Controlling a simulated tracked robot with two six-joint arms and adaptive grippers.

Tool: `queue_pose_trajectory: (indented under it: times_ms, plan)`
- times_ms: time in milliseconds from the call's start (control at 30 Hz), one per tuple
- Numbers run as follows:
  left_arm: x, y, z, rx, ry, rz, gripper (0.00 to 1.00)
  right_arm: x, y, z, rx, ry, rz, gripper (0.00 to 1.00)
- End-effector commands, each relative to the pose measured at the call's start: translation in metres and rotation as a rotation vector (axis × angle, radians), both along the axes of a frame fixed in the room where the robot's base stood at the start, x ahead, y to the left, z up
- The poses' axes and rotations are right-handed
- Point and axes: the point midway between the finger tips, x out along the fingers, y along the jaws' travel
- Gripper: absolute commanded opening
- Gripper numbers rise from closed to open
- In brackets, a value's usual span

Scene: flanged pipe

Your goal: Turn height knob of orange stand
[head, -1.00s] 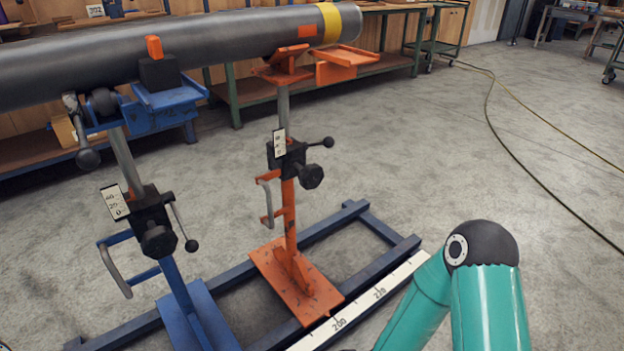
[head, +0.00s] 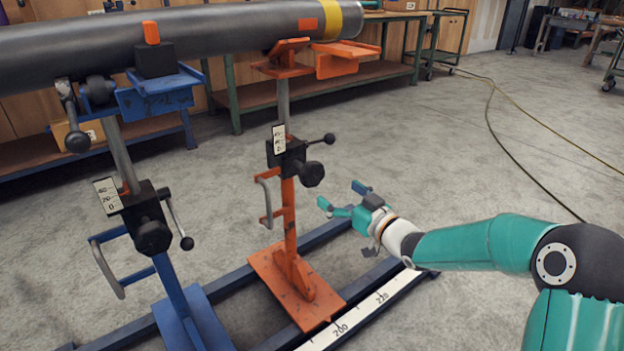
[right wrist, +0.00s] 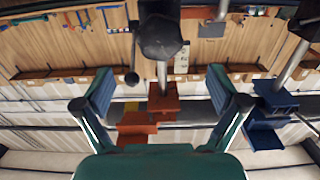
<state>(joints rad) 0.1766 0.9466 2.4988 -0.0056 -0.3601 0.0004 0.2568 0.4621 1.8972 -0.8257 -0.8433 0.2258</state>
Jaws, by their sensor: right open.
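The orange stand (head: 290,225) stands upright on its orange foot plate, its cradle under the pipe (head: 220,30). Its black clamp block carries a round black knob (head: 312,174), a thin lever with a ball end (head: 328,139) and a white height scale (head: 279,139). My right gripper (head: 341,196) is open and empty, just right of and below the knob in the head view, apart from it. In the right wrist view, which looks upside down, the knob (right wrist: 161,38) is above and between the open fingers (right wrist: 160,105). My left gripper is not in view.
A blue stand (head: 165,265) with its own black knob and lever is to the left. Blue rails (head: 320,236) and a white ruler strip (head: 362,318) run along the floor. A green-legged bench (head: 300,93) is behind. The floor to the right is open, with cables.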

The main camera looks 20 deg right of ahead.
Motion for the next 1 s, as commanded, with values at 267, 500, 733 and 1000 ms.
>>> queue_pose_trajectory:
  times_ms: [267, 500, 733, 1000]
  plan:
    - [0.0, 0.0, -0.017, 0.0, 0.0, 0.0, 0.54, 0.058, 0.022, -0.003, 0.0, 0.0, 0.002, 0.96]
    - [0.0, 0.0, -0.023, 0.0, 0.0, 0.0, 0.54, 0.088, 0.032, -0.002, 0.0, 0.001, 0.0, 0.96]
    - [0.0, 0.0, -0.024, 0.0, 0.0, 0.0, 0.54, 0.098, 0.036, -0.001, -0.001, 0.003, 0.0, 0.96]
    - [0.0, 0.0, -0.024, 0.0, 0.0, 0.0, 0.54, 0.098, 0.036, -0.001, 0.0, 0.003, 0.0, 0.91]
